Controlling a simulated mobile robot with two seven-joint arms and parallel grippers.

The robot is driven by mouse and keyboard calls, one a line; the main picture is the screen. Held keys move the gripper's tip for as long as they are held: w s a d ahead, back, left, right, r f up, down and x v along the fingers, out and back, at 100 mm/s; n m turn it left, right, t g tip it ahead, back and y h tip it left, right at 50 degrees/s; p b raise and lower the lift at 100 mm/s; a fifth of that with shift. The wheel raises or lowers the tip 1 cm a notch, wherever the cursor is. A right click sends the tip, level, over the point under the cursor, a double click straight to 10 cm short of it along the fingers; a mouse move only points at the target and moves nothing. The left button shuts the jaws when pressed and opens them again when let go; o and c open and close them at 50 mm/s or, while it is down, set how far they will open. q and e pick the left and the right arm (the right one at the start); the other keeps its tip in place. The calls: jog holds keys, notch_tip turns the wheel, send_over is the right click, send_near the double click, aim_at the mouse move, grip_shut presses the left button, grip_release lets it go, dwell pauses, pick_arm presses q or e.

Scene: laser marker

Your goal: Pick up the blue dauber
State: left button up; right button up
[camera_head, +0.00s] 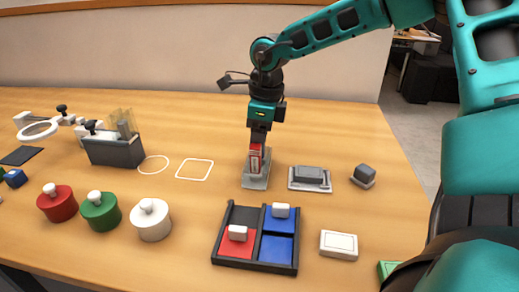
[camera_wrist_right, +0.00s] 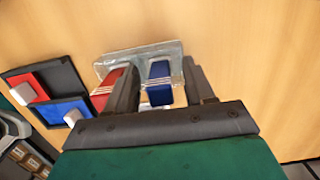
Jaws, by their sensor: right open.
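The blue dauber (camera_wrist_right: 158,84) stands on a clear, pale holder (camera_wrist_right: 140,52) in the right wrist view, beside a red dauber (camera_wrist_right: 112,84). My right gripper (camera_wrist_right: 158,72) is open, with one finger on each side of the blue dauber. The finger on the left lies between the blue and red daubers. Whether either finger touches the blue dauber cannot be told. In the head view my right gripper (camera_head: 257,142) points down over the holder (camera_head: 255,184). There the red dauber (camera_head: 255,158) shows in front and the blue one is hidden. My left gripper is not in view.
An ink pad tray (camera_head: 229,262) with red and blue pads and white blocks lies in front. Red, green and white lidded pots (camera_head: 150,220) stand left. A grey block on a tray (camera_head: 310,178) and a dark cube (camera_head: 364,175) are to the right of the holder.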

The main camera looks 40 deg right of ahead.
jog(key=shift+c, duration=0.5)
grip_shut()
jog(key=shift+r, duration=0.15)
